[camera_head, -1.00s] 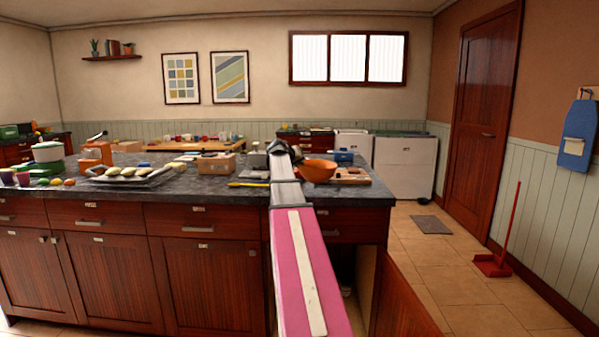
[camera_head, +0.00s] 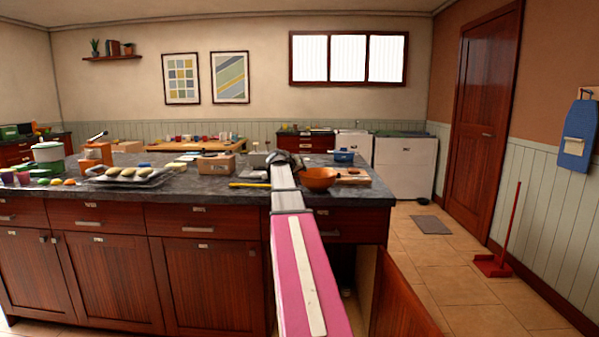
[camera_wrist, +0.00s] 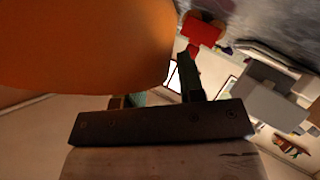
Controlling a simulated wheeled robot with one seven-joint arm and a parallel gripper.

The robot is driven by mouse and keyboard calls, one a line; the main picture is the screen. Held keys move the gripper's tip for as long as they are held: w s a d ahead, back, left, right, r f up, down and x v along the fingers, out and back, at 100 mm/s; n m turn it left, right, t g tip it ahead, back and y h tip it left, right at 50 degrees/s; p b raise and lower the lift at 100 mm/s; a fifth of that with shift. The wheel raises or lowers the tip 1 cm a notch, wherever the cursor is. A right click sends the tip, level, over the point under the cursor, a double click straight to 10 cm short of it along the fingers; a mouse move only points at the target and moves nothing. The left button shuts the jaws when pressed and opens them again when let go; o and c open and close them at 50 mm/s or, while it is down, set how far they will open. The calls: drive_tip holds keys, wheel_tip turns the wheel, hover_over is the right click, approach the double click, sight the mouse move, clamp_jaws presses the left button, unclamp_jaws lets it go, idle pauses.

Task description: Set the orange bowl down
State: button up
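The orange bowl (camera_head: 317,179) is upright above or on the right part of the dark countertop (camera_head: 215,184), just right of my arm's end. I cannot tell whether its base touches the counter. My gripper (camera_head: 287,159) is at the bowl's left side, with its fingers mostly hidden in the head view. In the wrist view the bowl (camera_wrist: 85,45) fills the upper left, close against my gripper (camera_wrist: 160,90). One finger shows beside the bowl's edge and the other is partly hidden by the bowl. The gripper appears shut on the bowl's wall.
A wooden board (camera_head: 352,177) lies just right of the bowl, with a blue container (camera_head: 344,156) behind. A cardboard box (camera_head: 216,165) and a yellow item (camera_head: 249,185) lie left of my arm. A cabinet door (camera_head: 405,300) stands open below the counter's right end.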

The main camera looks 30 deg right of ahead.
drive_tip(key=v, duration=1.2)
drive_tip(key=shift+r, duration=0.1)
